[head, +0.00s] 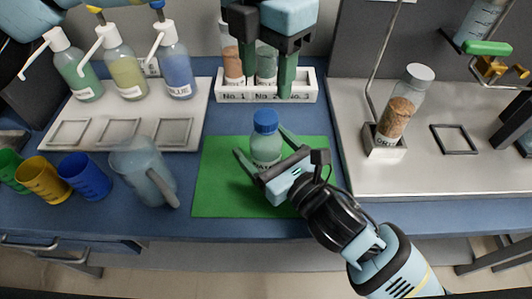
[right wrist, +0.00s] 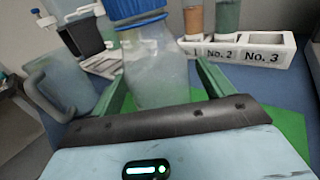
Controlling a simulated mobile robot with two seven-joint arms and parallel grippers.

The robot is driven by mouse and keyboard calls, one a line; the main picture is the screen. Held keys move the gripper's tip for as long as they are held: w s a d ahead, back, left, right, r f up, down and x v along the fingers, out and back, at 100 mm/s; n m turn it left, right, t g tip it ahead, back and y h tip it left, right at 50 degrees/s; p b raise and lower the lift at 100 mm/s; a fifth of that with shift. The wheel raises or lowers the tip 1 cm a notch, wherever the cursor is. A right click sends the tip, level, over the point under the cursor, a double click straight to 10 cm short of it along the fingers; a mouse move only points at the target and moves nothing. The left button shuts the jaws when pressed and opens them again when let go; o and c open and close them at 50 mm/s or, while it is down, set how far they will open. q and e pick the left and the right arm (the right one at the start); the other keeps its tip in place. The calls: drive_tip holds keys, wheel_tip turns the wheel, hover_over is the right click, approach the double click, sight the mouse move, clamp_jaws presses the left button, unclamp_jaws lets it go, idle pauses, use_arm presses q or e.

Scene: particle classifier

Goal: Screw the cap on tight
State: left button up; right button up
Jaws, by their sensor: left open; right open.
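A clear bottle (head: 266,150) with a blue cap (head: 265,122) stands upright on the green mat (head: 220,195). The cap sits on the bottle's mouth; I cannot tell how tight it is. In the right wrist view the bottle (right wrist: 155,72) and its cap (right wrist: 138,8) are close ahead, the cap cut off at the top. My right gripper (head: 260,141) is open, low, with one finger on each side of the bottle's body; a gap shows at the right finger. My left gripper (head: 266,84) is open and empty, pointing down above and behind the bottle, near the white rack.
The white numbered rack (head: 225,96) with tubes stands behind the mat. A jug (head: 142,165) and coloured cups (head: 85,177) are at left, before dispenser bottles on a tray (head: 55,108). A jar of brown grains (head: 395,118) stands in a holder at right.

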sight(266, 116)
drive_tip(key=shift+w+a, duration=0.4)
drive_tip(key=shift+w, duration=0.1)
drive_tip(key=shift+c, duration=0.3)
drive_tip(key=c, duration=1.7)
use_arm(q)
drive_tip(key=n, duration=0.9)
drive_tip(key=shift+f, duration=4.05)
drive_tip(key=c, duration=1.1)
